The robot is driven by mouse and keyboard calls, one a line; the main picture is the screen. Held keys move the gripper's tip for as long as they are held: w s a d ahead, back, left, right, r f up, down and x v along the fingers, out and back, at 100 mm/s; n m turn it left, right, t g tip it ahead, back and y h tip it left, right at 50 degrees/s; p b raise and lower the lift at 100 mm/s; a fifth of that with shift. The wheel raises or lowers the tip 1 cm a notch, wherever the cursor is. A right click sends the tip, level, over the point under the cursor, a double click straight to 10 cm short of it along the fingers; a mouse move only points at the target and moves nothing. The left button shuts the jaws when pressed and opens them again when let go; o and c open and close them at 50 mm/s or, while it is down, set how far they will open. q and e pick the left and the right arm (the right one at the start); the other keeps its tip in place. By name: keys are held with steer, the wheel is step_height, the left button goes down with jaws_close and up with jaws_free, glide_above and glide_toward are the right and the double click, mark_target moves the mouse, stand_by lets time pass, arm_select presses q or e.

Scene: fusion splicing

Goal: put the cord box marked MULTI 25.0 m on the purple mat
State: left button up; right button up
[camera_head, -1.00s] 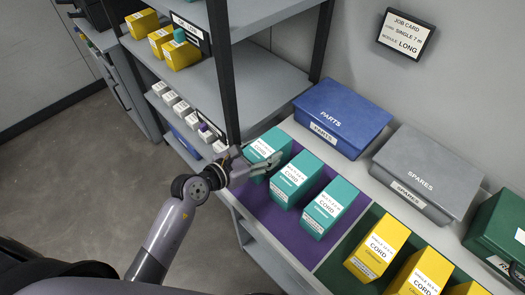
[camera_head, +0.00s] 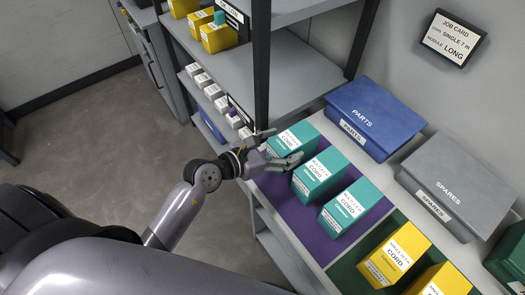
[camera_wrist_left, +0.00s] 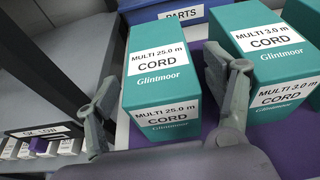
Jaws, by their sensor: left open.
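The teal cord box marked MULTI 25.0 m (camera_wrist_left: 155,70) stands upright at the left end of the purple mat (camera_head: 292,215), its label readable in the left wrist view. In the head view this box (camera_head: 296,138) is first in a row of three teal boxes. I cannot tell whether its whole base is on the mat. My left gripper (camera_head: 285,146) is open, one finger at each side of the box; the fingers also flank it in the left wrist view (camera_wrist_left: 172,88). Contact is not clear. My right gripper is not in view.
A teal MULTI 3.0 m box (camera_wrist_left: 268,55) stands close to the right, with a third teal box (camera_head: 348,206) beyond. Yellow boxes (camera_head: 395,255) stand on a green mat. A blue PARTS case (camera_head: 372,118) is behind. A shelf post (camera_head: 261,65) rises close left.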

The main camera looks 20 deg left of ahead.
arm_select(q)
steer(key=b+v, duration=0.1)
steer(key=v, duration=0.7)
steer(key=shift+s+a, duration=0.1)
steer(key=shift+s, duration=0.05)
steer(key=shift+s+a+r, duration=0.25)
steer(key=shift+s, duration=0.15)
